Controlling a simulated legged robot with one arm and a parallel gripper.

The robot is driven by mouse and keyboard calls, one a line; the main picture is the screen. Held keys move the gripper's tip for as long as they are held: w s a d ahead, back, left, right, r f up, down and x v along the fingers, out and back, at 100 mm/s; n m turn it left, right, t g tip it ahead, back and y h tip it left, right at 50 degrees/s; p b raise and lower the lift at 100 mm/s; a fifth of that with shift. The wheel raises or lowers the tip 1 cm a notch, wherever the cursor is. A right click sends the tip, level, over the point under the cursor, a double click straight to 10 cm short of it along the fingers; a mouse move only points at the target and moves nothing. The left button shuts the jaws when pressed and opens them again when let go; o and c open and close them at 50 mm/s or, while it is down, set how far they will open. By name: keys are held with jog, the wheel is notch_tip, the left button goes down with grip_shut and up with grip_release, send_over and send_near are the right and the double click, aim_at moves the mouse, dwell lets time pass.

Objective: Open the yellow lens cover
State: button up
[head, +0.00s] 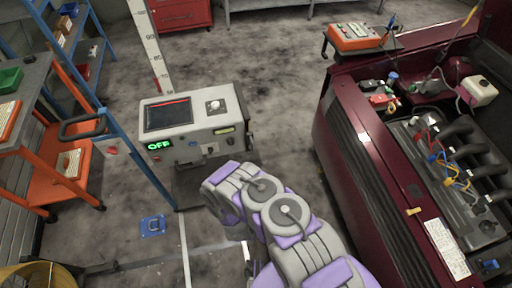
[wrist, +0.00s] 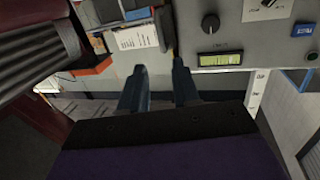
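A grey tester console (head: 195,120) stands on a post ahead of my arm, with a screen, a knob and a green "OFF" display. A small yellow-green window (head: 224,130) is on its front. In the wrist view, the console face (wrist: 285,45) fills the upper right and shows the same yellow-green window (wrist: 220,57) below a black knob. I cannot tell whether this window is the yellow lens cover; no other clear lens cover shows. My gripper (wrist: 158,68) is open and empty, left of the window and apart from it. In the head view my arm hides its fingers.
A tall white scale post (head: 150,45) rises behind the console. Grey floor lies between.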

aim_at(252, 147)
jog(key=shift+n+t+y, duration=0.4)
jog(key=shift+y, duration=0.1)
jog(key=w+b, duration=0.1)
jog(key=w, duration=0.3)
jog(key=w+b, duration=0.2)
jog(key=w, duration=0.3)
jog(key=w+b, duration=0.2)
jog(key=w, duration=0.3)
jog(key=shift+w+a+f, duration=0.1)
jog(key=shift+a+f, duration=0.2)
jog(key=shift+a, duration=0.05)
jog(key=shift+d, duration=0.1)
jog(key=shift+c, duration=0.3)
grip_shut()
